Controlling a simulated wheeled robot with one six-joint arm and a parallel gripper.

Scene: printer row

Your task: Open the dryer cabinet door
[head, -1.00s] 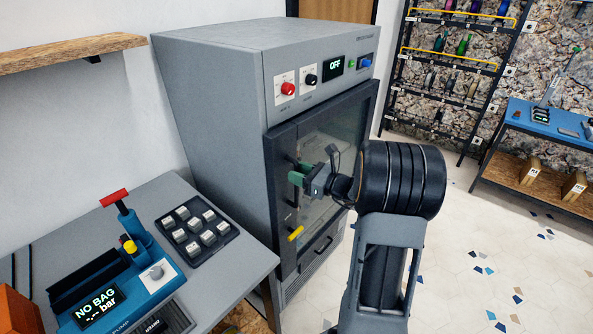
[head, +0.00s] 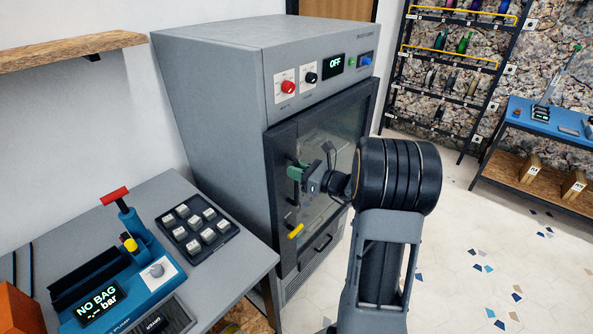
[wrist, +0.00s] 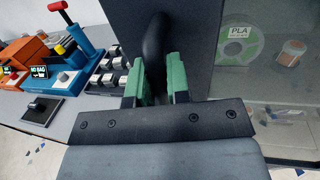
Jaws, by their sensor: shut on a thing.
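The grey dryer cabinet (head: 212,95) stands in the middle of the head view, its display reading OFF. Its dark-framed glass door (head: 345,140) looks shut. A dark upright handle is on the left side of the door frame, with a yellow piece (head: 295,231) below it. My gripper (head: 295,172) is at the handle, its green fingers closed around the bar. In the wrist view the dark handle (wrist: 156,45) runs between the two green fingers (wrist: 162,85). A green PLA spool (wrist: 237,40) shows behind the glass there.
A grey table (head: 55,222) at the left holds a blue sealing device (head: 150,262) and a tray of small blocks (head: 232,233). A wooden shelf (head: 60,50) hangs above. A spool rack (head: 400,60) and blue bench (head: 530,112) stand at the right. The tiled floor right of the cabinet is clear.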

